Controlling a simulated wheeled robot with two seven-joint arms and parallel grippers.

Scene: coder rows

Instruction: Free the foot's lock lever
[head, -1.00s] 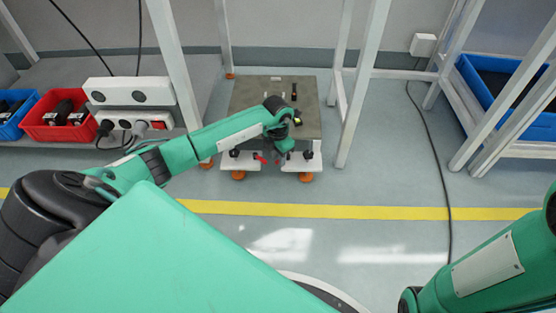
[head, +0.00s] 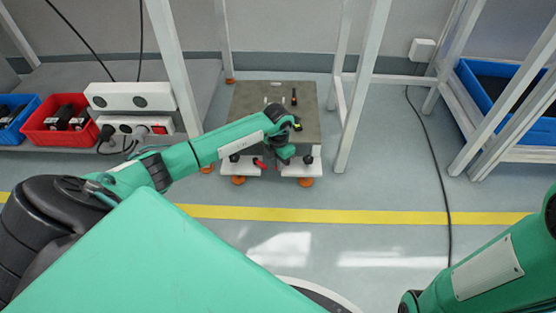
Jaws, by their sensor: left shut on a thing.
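A low cart with a grey-brown top plate (head: 248,98) stands on the floor between the white posts. Its front has white brackets with black knobs, above an orange front left foot (head: 238,180) and an orange front right foot (head: 305,182). A red lock lever (head: 261,165) shows at the cart's front, between these feet. My left gripper (head: 279,166) points down at the front edge, just right of the visible red part, and is shut on the lever. The wrist hides the fingertips and part of the lever. My right gripper is out of view; only its arm shows at lower right.
White posts (head: 360,90) rise on both sides of the cart. At left, a red bin (head: 60,138) and a white socket box (head: 130,95) sit on a low shelf. A blue bin (head: 500,85) is at right.

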